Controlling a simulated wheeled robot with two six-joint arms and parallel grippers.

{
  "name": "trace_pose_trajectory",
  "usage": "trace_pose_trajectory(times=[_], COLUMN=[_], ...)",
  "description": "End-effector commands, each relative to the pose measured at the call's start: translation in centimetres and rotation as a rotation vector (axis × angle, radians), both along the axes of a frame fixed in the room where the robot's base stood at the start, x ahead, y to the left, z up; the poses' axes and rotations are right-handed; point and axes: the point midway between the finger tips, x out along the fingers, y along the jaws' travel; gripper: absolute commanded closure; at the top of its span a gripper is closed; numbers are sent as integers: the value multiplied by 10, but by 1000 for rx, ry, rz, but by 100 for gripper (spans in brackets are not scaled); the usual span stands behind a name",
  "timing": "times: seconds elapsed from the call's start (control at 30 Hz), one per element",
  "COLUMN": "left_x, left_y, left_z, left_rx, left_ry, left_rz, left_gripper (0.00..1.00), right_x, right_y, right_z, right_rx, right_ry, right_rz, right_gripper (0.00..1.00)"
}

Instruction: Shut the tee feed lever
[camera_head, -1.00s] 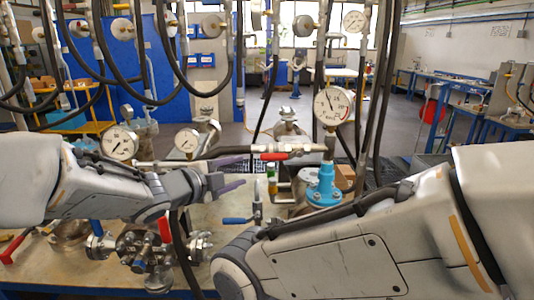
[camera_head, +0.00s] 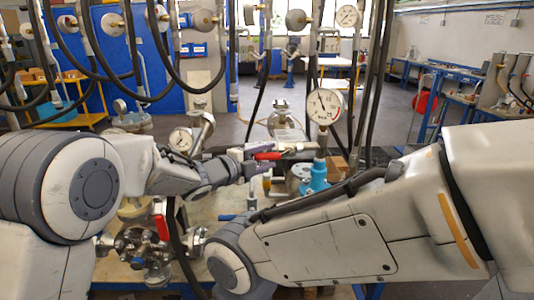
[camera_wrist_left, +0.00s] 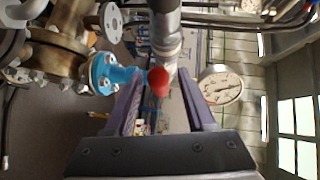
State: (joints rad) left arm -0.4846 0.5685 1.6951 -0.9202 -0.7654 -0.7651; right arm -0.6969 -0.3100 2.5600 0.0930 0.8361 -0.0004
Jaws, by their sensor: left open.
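A red lever (camera_head: 268,156) sits on a horizontal pipe (camera_head: 296,153), left of the blue fitting (camera_head: 313,178) below the large gauge. I cannot tell for sure that it is the tee feed lever. My left gripper (camera_head: 264,159) is at this lever, its fingers reaching toward it from the left. In the left wrist view the red lever's rounded end (camera_wrist_left: 158,80) shows between the spread fingers of the left gripper (camera_wrist_left: 160,86), with gaps on both sides. My right arm crosses the lower right; its gripper is out of view.
A large gauge (camera_head: 325,106) rises behind the lever, with a smaller gauge (camera_head: 181,139) to the left. Another red lever (camera_head: 161,227) stands on the flanged valve (camera_head: 142,246) below my left arm. Black hoses hang close around the pipework.

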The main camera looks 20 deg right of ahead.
Motion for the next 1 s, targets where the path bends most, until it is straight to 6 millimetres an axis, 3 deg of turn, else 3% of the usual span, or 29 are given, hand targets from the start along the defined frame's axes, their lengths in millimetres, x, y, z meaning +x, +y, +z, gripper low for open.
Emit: trace_pose_trajectory(times=[0.27,0.4,0.43,1.0], left_x=[1,1,1,0], left_y=[-1,-1,-1,-1], left_z=[-1,-1,-1,0], left_rx=[0,0,0,0], left_ry=[0,0,0,0], left_rz=[0,0,0,0], left_gripper=[45,98,100,100], right_x=[0,0,0,0], right_y=[0,0,0,0], right_z=[0,0,0,0], right_rx=[0,0,0,0], right_ry=[0,0,0,0], right_rz=[0,0,0,0], right_gripper=[50,50,50,50])
